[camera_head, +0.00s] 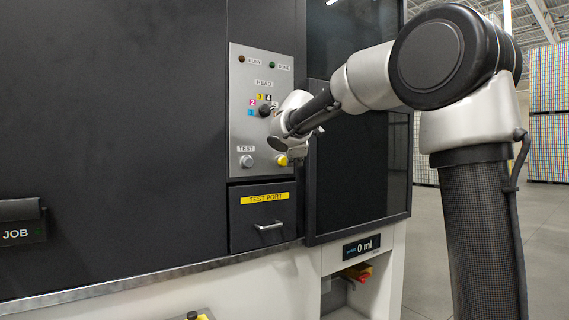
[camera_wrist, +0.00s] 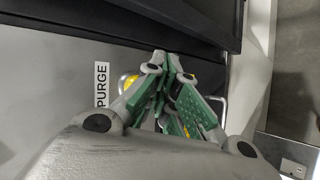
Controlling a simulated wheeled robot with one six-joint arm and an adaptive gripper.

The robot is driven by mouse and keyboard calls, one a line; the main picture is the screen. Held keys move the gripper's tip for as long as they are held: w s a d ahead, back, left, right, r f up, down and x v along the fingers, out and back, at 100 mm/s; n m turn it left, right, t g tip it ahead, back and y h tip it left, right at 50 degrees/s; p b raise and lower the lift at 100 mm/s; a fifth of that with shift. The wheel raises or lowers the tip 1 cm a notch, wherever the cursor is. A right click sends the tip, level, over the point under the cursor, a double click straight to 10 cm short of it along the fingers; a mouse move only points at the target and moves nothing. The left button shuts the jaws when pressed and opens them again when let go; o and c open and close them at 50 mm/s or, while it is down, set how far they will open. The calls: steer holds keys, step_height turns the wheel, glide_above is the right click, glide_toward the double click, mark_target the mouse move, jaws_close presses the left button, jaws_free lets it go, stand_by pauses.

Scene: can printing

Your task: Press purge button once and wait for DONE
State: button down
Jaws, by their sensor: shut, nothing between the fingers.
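The yellow purge button (camera_head: 282,160) sits low on the grey control panel (camera_head: 240,130), right of the white TEST button (camera_head: 247,161). In the wrist view the button (camera_wrist: 127,84) shows beside the PURGE label (camera_wrist: 101,85), partly hidden by my gripper. My gripper (camera_head: 299,153) is shut and empty, its fingers close to the button's right side; the wrist view shows its tips (camera_wrist: 170,60) together. I cannot tell whether they touch the button. The BUSY lamp (camera_head: 241,59) looks dim amber and the DONE lamp (camera_head: 272,65) dark green; neither looks clearly lit.
A HEAD selector knob (camera_head: 264,111) with coloured numbers is above the buttons. A TEST PORT drawer (camera_head: 243,215) with a handle (camera_head: 268,226) is below. A display (camera_head: 367,246) reads 0 ml. A dark door (camera_head: 398,175) stands out at the right.

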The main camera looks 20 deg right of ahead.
steer(key=shift+w, duration=0.15)
stand_by(0.3)
steer(key=shift+w+a, duration=0.1)
steer(key=shift+w, duration=0.2)
steer(key=shift+w+a, duration=0.3)
steer(key=shift+w, duration=0.55)
stand_by(0.9)
stand_by(0.3)
steer(key=shift+s+d, duration=0.2)
steer(key=shift+s, duration=0.45)
steer(key=shift+s+d, duration=0.2)
steer(key=shift+s, duration=0.4)
steer(key=shift+s+d, duration=0.25)
steer(key=shift+s, duration=0.55)
steer(key=shift+s+d, duration=0.3)
steer(key=shift+s, duration=0.5)
steer(key=shift+s+d, duration=0.25)
steer(key=shift+s, duration=0.55)
